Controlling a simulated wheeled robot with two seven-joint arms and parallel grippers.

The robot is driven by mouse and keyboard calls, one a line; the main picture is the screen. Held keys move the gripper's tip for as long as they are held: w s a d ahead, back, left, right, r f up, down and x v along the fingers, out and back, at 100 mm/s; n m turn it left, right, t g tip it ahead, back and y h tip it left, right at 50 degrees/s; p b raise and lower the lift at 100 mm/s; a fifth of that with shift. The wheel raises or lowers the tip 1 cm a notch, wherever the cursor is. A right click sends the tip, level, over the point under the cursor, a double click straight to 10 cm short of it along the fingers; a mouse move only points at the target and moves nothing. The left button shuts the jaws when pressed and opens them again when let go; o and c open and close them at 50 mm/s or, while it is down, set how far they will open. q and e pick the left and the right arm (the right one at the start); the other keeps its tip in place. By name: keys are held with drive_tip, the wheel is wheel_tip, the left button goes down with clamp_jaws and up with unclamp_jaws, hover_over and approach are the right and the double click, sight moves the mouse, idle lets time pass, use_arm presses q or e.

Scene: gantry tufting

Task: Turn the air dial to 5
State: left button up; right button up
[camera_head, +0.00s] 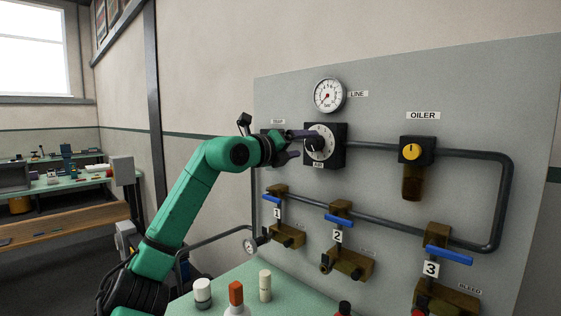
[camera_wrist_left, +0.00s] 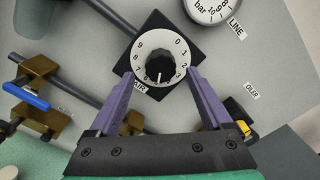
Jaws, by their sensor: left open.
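The air dial (camera_head: 325,153) is a white numbered disc with a black knob on a black square plate, labelled AIR, on the grey panel. It also shows in the left wrist view (camera_wrist_left: 147,47). A pale mark on the knob (camera_wrist_left: 158,66) points toward the bottom of that view; the number there is too small to read. My left gripper (camera_head: 303,144) is at the dial, with purple fingers open. In the left wrist view its fingertips (camera_wrist_left: 159,74) stand on either side of the disc's lower part, with the knob between them. Contact cannot be told. My right gripper is not in view.
A LINE gauge (camera_head: 328,95) sits above the dial. A pipe runs right to the OILER (camera_head: 411,151). Valves with blue handles, numbered 1 (camera_head: 272,199), 2 (camera_head: 339,219) and 3 (camera_head: 449,255), are below. Bottles (camera_head: 236,295) stand on a green table in front.

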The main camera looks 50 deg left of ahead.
use_arm(q)
drive_tip(key=s+d+b, duration=0.1)
drive_tip(key=s+b, duration=0.4)
drive_tip(key=s, duration=0.5)
drive_tip(key=shift+b, duration=0.4)
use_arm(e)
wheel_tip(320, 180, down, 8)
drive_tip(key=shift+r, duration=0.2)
use_arm(q)
drive_tip(key=shift+d, duration=0.1)
